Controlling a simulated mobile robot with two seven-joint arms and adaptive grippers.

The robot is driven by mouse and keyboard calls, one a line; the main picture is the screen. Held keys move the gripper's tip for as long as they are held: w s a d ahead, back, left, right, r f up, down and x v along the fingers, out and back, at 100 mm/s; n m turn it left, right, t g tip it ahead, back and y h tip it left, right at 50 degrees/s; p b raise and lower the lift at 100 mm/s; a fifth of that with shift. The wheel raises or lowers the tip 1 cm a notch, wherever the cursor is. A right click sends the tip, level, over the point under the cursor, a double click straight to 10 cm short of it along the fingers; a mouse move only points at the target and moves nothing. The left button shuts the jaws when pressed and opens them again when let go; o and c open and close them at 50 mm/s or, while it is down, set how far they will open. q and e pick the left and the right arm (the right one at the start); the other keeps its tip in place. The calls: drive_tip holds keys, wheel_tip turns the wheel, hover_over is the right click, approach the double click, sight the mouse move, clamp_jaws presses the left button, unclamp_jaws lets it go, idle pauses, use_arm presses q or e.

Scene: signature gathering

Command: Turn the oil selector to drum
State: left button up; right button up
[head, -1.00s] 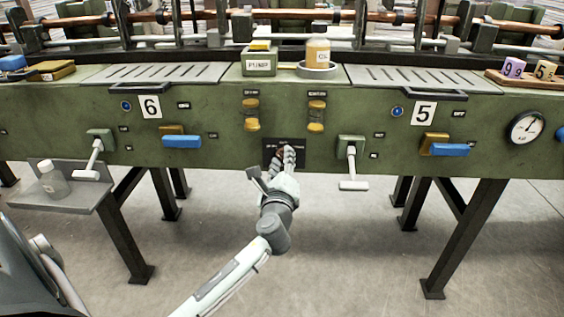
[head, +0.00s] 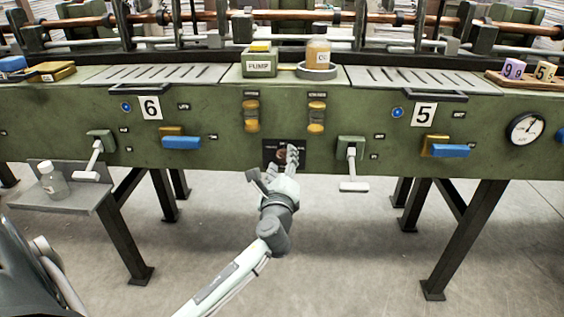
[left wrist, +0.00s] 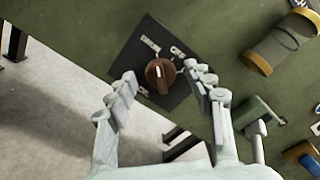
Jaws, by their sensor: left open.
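The oil selector is a round brown knob (left wrist: 160,74) with a pale pointer mark, on a black plate (left wrist: 181,92). In the left wrist view the mark points roughly up the picture. My right gripper is out of view.
A white-handled lever (head: 352,170) sticks out right of the plate, another (head: 93,160) farther left. Amber sight glasses (head: 317,118) sit above. Blue handles (head: 182,142) and a side shelf (head: 75,197) project from the machine. The floor below is free around the legs.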

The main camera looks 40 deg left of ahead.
use_arm(q)
drive_tip(key=v, duration=1.1)
drive_tip(key=shift+s, duration=0.35)
drive_tip(key=shift+d, duration=0.1)
